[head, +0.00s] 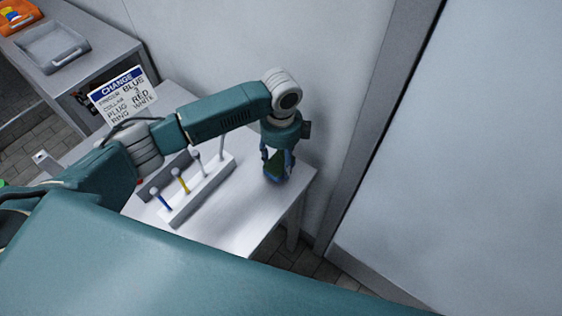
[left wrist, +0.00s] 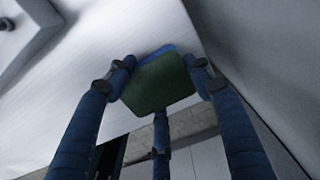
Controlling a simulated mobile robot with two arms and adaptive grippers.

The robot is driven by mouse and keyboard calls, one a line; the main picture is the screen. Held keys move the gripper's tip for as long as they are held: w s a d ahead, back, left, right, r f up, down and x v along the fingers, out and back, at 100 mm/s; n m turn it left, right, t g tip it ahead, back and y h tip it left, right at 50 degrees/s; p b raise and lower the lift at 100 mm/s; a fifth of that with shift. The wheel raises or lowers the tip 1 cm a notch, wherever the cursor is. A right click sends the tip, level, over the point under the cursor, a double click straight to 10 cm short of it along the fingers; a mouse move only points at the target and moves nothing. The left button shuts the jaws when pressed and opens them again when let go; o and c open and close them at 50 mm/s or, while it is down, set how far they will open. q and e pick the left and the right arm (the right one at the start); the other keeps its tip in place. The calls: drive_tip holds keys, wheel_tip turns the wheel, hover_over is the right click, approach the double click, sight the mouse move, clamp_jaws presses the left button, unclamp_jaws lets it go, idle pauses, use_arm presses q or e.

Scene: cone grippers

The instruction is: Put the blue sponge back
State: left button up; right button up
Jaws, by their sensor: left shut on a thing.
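My left gripper (head: 277,162) points down over the right end of the light table (head: 235,225), with its fingers shut on the blue sponge (left wrist: 160,82). In the left wrist view the sponge shows a dark green face and a blue strip along its far edge, between the fingers of the left gripper (left wrist: 160,95). In the head view the sponge (head: 276,167) is mostly hidden by the fingers. I cannot tell whether it touches the table. My right gripper is not in view.
A white rack (head: 200,190) with several upright pegs stands left of the gripper. A sign (head: 122,93) with a blue "CHANGE" header stands behind my arm. A grey tray (head: 52,48) and an orange bin (head: 18,16) are on another table. The wall is close behind.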

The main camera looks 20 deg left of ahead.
sight(281, 160)
use_arm(q)
drive_tip(key=shift+f, duration=0.85)
drive_tip(key=shift+f, duration=0.15)
drive_tip(key=o, duration=0.9)
drive_tip(key=shift+c, duration=0.2)
drive_tip(key=shift+o, duration=1.2)
wheel_tip(281, 160, up, 12)
drive_tip(key=shift+f+b, duration=0.15)
drive_tip(key=shift+b, duration=0.55)
drive_tip(key=shift+r, duration=0.35)
